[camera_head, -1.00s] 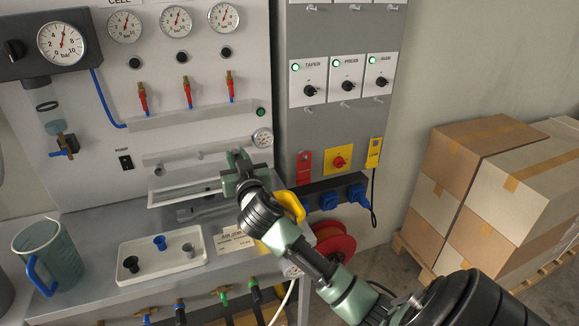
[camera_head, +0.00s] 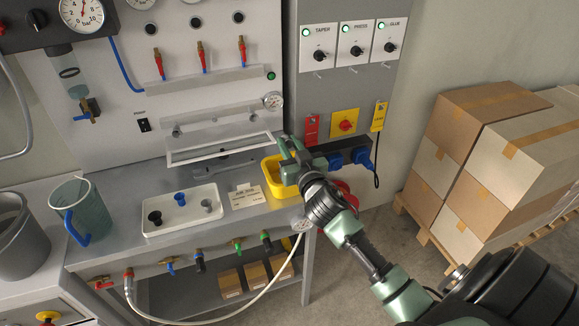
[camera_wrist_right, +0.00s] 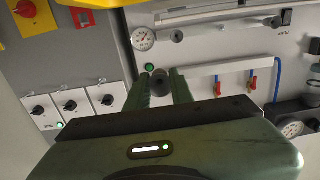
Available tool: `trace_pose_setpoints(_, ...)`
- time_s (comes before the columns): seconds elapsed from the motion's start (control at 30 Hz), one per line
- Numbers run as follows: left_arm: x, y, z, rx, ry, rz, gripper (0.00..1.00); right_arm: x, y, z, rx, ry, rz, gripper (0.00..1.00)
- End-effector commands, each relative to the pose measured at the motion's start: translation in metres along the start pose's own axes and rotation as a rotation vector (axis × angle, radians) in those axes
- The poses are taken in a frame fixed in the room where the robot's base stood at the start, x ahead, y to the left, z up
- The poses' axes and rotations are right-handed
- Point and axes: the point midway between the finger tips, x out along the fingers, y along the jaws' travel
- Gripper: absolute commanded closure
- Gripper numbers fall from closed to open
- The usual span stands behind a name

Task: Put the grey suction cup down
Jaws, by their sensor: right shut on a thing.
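My right gripper (camera_head: 287,148) is at the yellow bin (camera_head: 276,178), over its right back part and hiding some of it. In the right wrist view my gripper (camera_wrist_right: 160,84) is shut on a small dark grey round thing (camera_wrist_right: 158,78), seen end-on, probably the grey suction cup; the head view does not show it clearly. Another grey cup (camera_head: 208,206) stands in the white tray (camera_head: 170,229), beside a blue cup (camera_head: 180,199) and a black cup (camera_head: 155,217). My left gripper is not in view.
A label card (camera_head: 243,198) stands between tray and bin. A clear jug (camera_head: 88,212) is at the left of the bench. A switch panel (camera_head: 345,100) and blue sockets (camera_head: 360,157) are close behind my right arm. Stacked cartons (camera_head: 500,160) stand at the right.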

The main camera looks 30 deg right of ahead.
Motion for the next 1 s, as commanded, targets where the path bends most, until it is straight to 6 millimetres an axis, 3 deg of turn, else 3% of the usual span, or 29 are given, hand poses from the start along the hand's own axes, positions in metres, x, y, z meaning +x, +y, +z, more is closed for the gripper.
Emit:
trace_pose_setpoints(0.1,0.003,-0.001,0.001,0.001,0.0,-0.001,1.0,0.0,0.0,0.022,0.002,-0.003,0.001,1.0)
trace_pose_setpoints(0.27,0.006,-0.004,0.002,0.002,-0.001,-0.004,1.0,0.0,0.0,0.034,0.0,0.001,0.001,1.0)
trace_pose_setpoints(0.5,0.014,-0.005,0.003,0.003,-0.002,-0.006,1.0,0.0,0.0,0.07,0.003,0.0,0.002,1.0)
trace_pose_setpoints(1.0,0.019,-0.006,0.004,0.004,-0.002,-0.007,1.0,0.0,0.0,0.08,0.001,0.001,0.0,1.0)
